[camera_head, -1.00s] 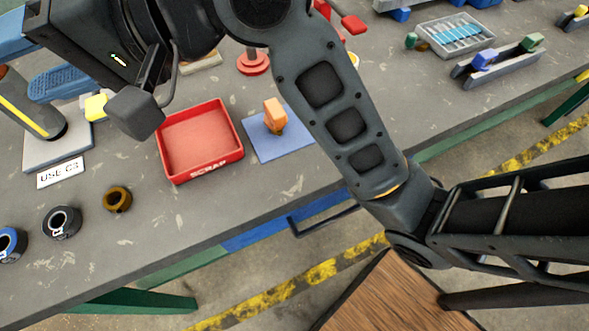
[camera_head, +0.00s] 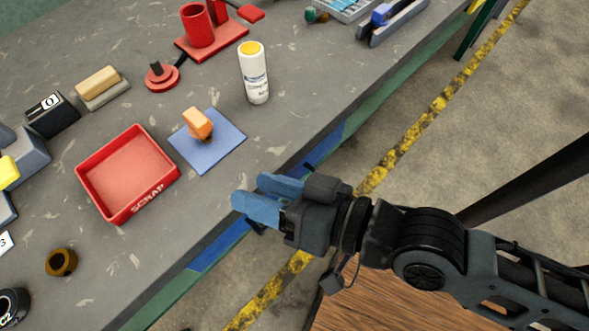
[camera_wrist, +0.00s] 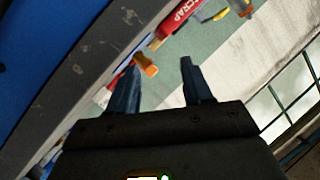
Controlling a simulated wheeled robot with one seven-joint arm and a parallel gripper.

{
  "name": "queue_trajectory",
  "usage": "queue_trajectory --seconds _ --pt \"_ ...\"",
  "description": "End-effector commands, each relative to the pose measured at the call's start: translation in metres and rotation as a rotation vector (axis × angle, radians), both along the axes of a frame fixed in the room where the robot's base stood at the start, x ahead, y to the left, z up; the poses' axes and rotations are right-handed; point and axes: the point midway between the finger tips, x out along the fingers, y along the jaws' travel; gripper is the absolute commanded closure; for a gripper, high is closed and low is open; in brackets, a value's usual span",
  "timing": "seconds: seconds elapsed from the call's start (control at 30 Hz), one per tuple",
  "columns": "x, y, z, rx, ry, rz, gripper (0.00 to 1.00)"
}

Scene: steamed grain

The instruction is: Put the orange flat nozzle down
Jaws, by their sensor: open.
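The orange flat nozzle (camera_head: 198,123) stands on the blue square mat (camera_head: 226,133) on the grey workbench, with a brownish part showing beneath its orange body. My gripper (camera_head: 257,197) is open and empty, with its blue fingers apart. It is beyond the bench's front edge, below and right of the nozzle in the head view, and does not touch it. In the wrist view an orange piece (camera_wrist: 147,66) shows beyond the left finger of my open gripper (camera_wrist: 160,75).
A red SCRAP tray (camera_head: 160,197) sits left of the mat. A white bottle with a yellow cap (camera_head: 255,75) stands right of it. A brown ring (camera_head: 61,262) lies at lower left. Red fixtures (camera_head: 210,38) and a tan block (camera_head: 102,85) are farther back.

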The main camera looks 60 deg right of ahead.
Motion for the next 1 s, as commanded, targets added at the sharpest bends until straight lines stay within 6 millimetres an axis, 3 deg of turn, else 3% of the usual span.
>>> queue_trajectory --seconds 0.03,0.1,0.2,0.33,0.5,1.0 --pt "-0.023 -0.009 -0.005 -0.083 0.021 0.004 0.50" --pt "-0.049 -0.022 -0.006 -0.204 0.032 0.015 0.50" --pt "-0.081 -0.037 -0.003 -0.366 0.040 0.045 0.50" --pt "-0.107 -0.051 0.004 -0.517 0.041 0.090 0.50" --pt "-0.120 -0.057 0.009 -0.599 0.035 0.119 0.50" --pt "-0.120 -0.057 0.009 -0.601 0.034 0.119 0.50"
